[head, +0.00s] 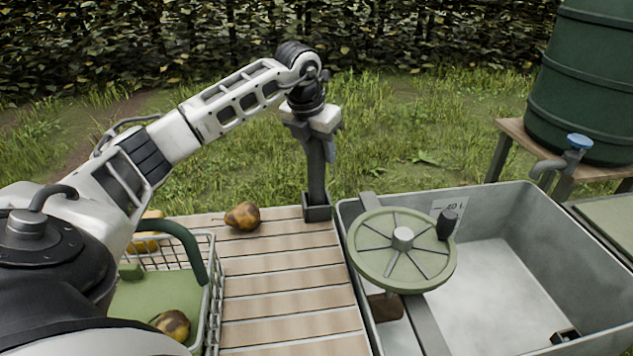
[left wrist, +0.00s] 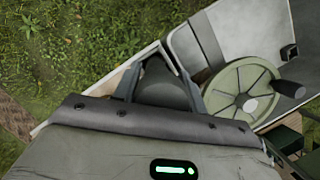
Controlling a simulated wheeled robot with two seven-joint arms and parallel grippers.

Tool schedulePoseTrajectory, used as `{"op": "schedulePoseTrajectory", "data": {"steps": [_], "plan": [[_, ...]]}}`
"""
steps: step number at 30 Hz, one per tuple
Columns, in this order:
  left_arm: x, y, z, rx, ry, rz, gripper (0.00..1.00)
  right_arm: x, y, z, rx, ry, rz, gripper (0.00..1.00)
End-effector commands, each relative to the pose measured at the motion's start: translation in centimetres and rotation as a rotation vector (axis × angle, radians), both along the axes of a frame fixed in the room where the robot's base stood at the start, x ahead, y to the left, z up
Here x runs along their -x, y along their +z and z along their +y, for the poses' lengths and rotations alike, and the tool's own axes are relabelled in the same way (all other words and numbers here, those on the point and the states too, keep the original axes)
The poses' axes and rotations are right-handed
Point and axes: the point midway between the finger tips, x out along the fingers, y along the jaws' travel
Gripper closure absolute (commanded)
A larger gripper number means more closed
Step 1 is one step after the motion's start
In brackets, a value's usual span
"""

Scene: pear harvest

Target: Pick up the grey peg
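The grey peg (head: 317,180) stands upright in a square dark base at the far right corner of the slatted table (head: 285,285). My left gripper (head: 322,148) points straight down over its upper part, with the fingers beside it. In the left wrist view, a grey rounded body, seemingly the peg (left wrist: 165,88), lies between the two fingers of my left gripper (left wrist: 162,62). Whether the fingers press on it is not clear. The peg's top is hidden by the gripper in the head view. My right gripper is not in view.
A grey basin (head: 520,205) with a green handwheel (head: 375,250) on its crossbar adjoins the table's right side. A pear (head: 242,216) lies left of the peg. A wire basket (head: 215,280) holding pears stands at left. A green barrel (head: 590,85) is at upper right.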

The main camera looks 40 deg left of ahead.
Motion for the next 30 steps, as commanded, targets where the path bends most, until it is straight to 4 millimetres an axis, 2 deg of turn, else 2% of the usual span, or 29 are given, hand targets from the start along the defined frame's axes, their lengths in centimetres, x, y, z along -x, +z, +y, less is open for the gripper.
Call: {"op": "schedulePoseTrajectory", "data": {"steps": [8,11,21,30], "plan": [[0.0,0.3,0.0,0.001,0.000,-0.003,1.00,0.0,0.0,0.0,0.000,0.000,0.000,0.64],[-0.1,1.0,0.0,0.001,0.001,-0.004,1.00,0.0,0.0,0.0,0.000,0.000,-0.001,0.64],[-0.1,7.6,-0.1,0.001,-0.001,-0.008,1.00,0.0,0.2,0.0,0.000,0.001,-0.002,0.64],[0.0,11.4,0.0,0.001,0.000,-0.003,1.00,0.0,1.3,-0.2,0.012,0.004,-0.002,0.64]]}}
